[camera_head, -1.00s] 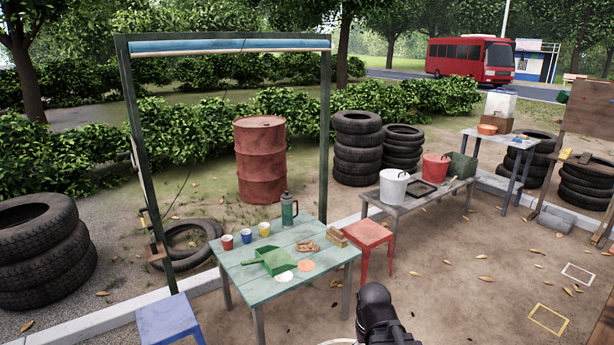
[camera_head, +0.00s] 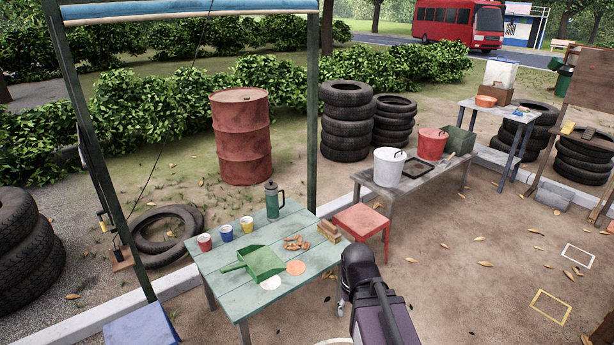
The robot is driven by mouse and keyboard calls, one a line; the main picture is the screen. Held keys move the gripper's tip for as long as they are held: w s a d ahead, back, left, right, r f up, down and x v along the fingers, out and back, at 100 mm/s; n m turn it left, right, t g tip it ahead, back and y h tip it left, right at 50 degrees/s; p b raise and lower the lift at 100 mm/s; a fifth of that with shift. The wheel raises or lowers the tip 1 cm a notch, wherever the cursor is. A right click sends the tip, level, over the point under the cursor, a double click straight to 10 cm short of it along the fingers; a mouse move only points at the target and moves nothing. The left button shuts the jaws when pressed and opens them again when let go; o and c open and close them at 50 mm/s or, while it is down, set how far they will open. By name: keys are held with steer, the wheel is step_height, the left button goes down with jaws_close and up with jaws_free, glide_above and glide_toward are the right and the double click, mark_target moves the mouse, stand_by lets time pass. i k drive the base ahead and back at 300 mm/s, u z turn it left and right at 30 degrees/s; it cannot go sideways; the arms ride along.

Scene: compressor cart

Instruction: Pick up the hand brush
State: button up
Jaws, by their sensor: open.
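A brown wooden block-like thing (camera_head: 330,232), which looks like the hand brush, lies near the right back edge of the pale green table (camera_head: 222,298). It is small, and I cannot make out its bristles. A green dustpan (camera_head: 262,262) lies on the same table, to its left. My dark arm rises at the bottom, in front of the table's right side. Its jaws do not show clearly, so I cannot place my gripper against the brush.
Brown bits (camera_head: 296,243), flat discs (camera_head: 295,267), several cups (camera_head: 226,233) and a green flask (camera_head: 272,200) share the table. A red stool (camera_head: 361,220) stands close at its right, a blue stool (camera_head: 140,328) at its front left. Open dirt lies to the right.

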mark_target(325, 228)
steer(key=z, duration=0.05)
steer(key=i, duration=1.5)
steer(key=z, duration=0.05)
